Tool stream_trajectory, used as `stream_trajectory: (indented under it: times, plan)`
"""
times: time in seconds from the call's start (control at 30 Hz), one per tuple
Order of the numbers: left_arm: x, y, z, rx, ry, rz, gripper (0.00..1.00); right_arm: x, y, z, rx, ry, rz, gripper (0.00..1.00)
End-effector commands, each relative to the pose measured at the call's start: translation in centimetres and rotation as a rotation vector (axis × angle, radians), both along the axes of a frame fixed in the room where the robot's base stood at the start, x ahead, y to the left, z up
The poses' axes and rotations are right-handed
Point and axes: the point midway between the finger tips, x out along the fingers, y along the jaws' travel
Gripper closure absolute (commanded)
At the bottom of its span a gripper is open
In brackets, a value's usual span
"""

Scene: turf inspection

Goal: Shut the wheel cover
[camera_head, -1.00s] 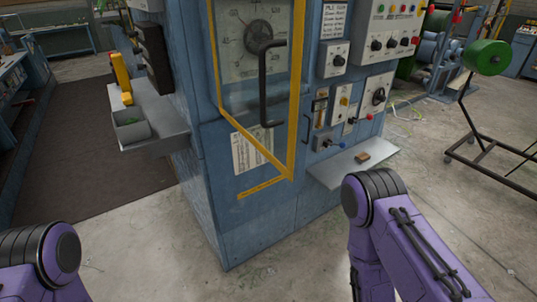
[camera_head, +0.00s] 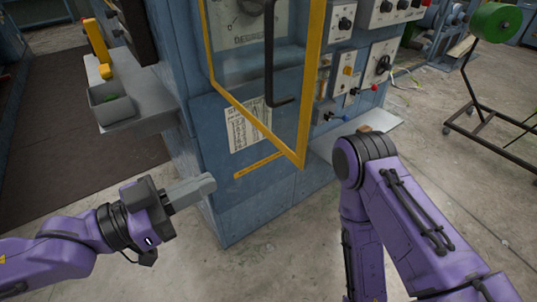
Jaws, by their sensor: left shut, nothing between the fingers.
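The wheel cover (camera_head: 257,126) is a clear panel in a yellow frame on the front of the blue machine. It stands swung out from the machine face, with its lower right corner jutting toward me. Its black bar handle (camera_head: 269,55) is upright, its upper end cut off by the picture edge. Behind the cover, the dial plate (camera_head: 238,25) shows only in its lower part. My left gripper (camera_head: 208,184) is shut and empty, below and left of the cover, apart from it. My right arm is in view at the right, but its gripper is not.
The blue machine (camera_head: 232,215) fills the middle. A grey side shelf (camera_head: 150,100) with a grey bin (camera_head: 110,106) juts out at its left. A small front ledge (camera_head: 385,133) lies partly behind my right arm. A wheeled stand with a green reel (camera_head: 494,22) is at the right.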

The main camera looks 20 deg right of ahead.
Motion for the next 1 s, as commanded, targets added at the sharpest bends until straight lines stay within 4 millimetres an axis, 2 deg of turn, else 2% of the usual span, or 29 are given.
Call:
stream_trajectory:
  times: [0.27,0.6,0.8,1.0]
  plan:
    - [1.3,-4.4,-0.2,0.006,0.008,-0.004,1.0,0.0,0.0,0.5,0.0,0.0,0.0,0.57]
    - [3.5,-10.9,0.0,0.003,0.011,-0.001,1.0,0.0,0.0,2.4,0.0,0.0,0.0,0.57]
    - [4.2,-12.6,-0.1,0.0,0.01,0.001,1.0,0.0,0.0,3.0,0.0,0.0,0.0,0.57]
    - [4.3,-12.9,-0.2,-0.001,0.01,0.002,1.0,0.0,0.0,2.9,0.0,0.0,0.0,0.57]
